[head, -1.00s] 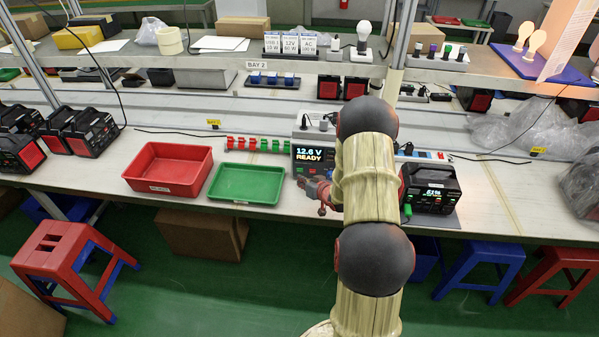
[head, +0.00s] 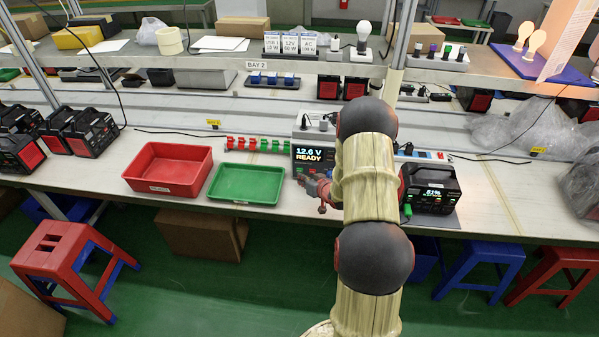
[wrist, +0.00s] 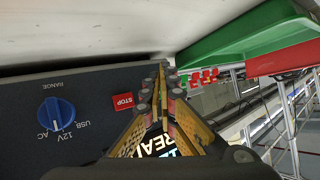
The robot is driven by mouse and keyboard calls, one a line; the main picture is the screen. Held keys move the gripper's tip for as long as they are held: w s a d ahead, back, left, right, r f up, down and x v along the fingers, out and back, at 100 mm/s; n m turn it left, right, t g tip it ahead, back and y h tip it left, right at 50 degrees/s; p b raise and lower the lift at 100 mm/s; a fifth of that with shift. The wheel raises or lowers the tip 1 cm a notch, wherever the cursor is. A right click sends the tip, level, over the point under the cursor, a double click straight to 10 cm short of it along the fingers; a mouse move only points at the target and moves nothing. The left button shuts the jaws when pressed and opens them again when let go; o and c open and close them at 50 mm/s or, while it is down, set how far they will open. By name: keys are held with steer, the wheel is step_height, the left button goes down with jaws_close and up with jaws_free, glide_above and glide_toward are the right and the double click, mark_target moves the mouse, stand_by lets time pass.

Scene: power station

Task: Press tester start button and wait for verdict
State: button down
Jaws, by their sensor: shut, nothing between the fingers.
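The tester (head: 302,133) stands on the bench behind my arm, and its screen (head: 315,155) reads 12.6 V READY. In the wrist view its dark panel (wrist: 85,85) carries a red STOP button (wrist: 123,100) and a blue range dial (wrist: 56,114). My gripper (head: 310,184) is at the tester's front, and in the wrist view its fingers (wrist: 162,68) are shut and empty, beside the STOP button. The fingers partly cover the screen. I cannot make out the start button, and contact with the panel cannot be told.
A red bin (head: 170,168) and green tray (head: 246,184) lie left of the tester. A power station (head: 430,187) with a lit screen and a green plug stands right of my arm. A shelf (head: 230,62) runs above the bench. Stools (head: 65,262) stand in front.

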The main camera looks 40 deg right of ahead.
steer(key=shift+w+d, duration=0.1)
stand_by(0.6)
steer(key=shift+w+d, duration=0.2)
steer(key=shift+d, duration=0.15)
stand_by(0.4)
steer(key=shift+s+a, duration=0.3)
steer(key=shift+a, duration=0.15)
steer(key=shift+s+a, duration=1)
steer(key=shift+a, duration=0.15)
steer(key=shift+s+a, duration=0.95)
steer(key=shift+a, duration=0.2)
